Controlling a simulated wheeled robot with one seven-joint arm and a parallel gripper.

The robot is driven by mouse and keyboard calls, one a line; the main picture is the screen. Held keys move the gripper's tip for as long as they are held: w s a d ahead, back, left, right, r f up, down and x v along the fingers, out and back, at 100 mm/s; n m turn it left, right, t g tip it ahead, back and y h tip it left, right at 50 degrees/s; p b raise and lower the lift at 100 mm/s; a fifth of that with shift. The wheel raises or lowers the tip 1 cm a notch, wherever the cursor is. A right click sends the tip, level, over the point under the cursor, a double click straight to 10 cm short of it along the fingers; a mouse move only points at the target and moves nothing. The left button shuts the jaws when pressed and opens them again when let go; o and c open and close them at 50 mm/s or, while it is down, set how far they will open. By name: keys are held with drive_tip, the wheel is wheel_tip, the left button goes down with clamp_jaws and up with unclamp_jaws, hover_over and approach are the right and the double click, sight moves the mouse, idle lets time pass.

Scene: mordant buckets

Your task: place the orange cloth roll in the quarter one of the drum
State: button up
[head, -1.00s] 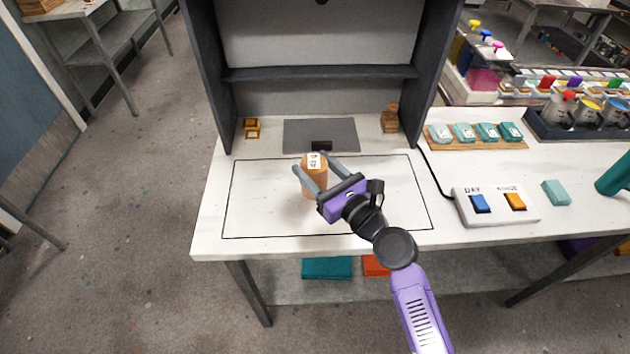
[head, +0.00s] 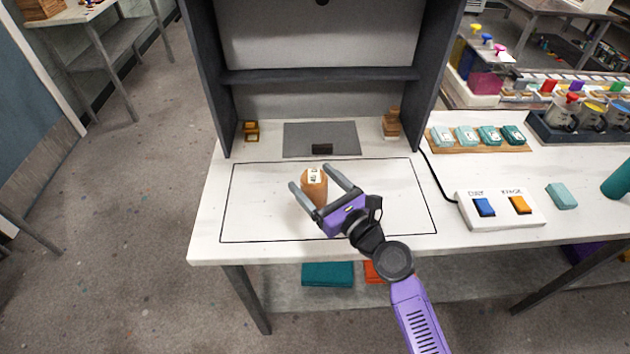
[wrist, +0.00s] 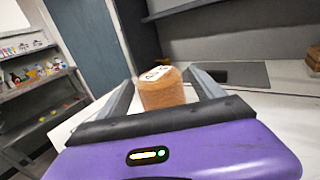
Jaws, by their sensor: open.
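The orange cloth roll (head: 314,190) is a tan-orange cylinder with a white marked label on its top. It is inside the black outline on the white table and looks slightly tilted. My gripper (head: 311,177) is open, with one finger on each side of the roll. In the wrist view the roll (wrist: 162,93) sits between the spread fingers, with a gap visible at its right side. Its lower part is hidden by my gripper in the wrist view. I cannot make out a drum with marked quarters in these frames.
A grey mat (head: 290,140) with a small black block (head: 322,149) lies behind the outline. Stacked wooden pieces (head: 391,124) stand at the back right. A white button box (head: 500,209) is to the right. The outlined area around the roll is mostly clear.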

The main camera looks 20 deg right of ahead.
drive_tip(key=shift+r, duration=0.1)
drive_tip(key=b+v, duration=0.1)
drive_tip(key=v, duration=0.9)
drive_tip(key=shift+s+d+b, duration=0.1)
drive_tip(key=shift+s+b, duration=0.2)
drive_tip(key=shift+s, duration=0.1)
drive_tip(key=shift+s+d+r, duration=0.1)
drive_tip(key=shift+s, duration=0.5)
